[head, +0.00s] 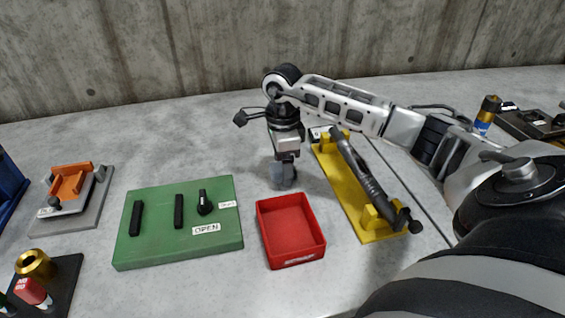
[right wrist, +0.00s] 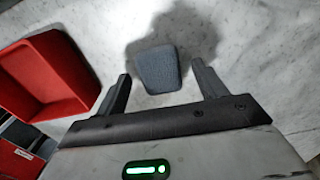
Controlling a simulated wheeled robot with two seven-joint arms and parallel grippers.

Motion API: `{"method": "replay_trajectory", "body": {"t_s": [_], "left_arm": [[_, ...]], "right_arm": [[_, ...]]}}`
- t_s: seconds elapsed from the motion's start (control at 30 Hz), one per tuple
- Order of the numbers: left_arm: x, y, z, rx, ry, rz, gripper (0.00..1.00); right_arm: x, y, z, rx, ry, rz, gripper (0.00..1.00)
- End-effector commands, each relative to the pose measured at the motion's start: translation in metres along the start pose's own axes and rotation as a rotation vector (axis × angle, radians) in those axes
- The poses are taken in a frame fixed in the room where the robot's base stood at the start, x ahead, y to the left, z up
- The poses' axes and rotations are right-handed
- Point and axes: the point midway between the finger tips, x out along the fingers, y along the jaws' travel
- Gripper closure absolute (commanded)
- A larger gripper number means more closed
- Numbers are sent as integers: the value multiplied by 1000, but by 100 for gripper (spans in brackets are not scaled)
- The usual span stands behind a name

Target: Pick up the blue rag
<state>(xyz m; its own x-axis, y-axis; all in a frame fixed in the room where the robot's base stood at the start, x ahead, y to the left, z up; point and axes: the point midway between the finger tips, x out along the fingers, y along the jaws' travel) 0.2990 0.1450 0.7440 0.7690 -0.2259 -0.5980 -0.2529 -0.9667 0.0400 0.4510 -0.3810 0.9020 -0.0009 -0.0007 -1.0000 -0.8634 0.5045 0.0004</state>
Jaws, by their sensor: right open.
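The blue rag (right wrist: 159,70) is a small grey-blue, roughly square pad lying on the pale table in the right wrist view. In the head view it is hard to tell from the fingers of my right gripper, which cover that spot. My right gripper (head: 284,178) points down just behind the red tray. In the right wrist view the right gripper (right wrist: 163,85) is open, with one finger on each side of the rag and clear space to both. Nothing is held. My left gripper is not in view.
An open red tray (head: 262,238) stands close to the rag. A green board (head: 155,246) with black handles lies left of it. A yellow holder (head: 343,183) with a dark tool lies to the right. Bare table (head: 150,150) extends behind, up to a concrete wall.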

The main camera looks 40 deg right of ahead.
Motion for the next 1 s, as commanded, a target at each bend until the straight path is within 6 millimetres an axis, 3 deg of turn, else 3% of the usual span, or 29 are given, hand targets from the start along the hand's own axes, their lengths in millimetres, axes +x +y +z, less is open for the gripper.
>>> {"method": "replay_trajectory", "body": {"t_s": [0.17,0.33,0.77,1.0], "left_arm": [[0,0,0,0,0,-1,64],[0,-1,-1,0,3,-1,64],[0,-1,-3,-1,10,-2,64],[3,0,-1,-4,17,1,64]], "right_arm": [[0,0,0,0,0,0,29],[0,0,0,0,0,0,76],[-5,-1,0,0,-1,-3,78],[-37,3,1,-2,-4,-6,78]]}}
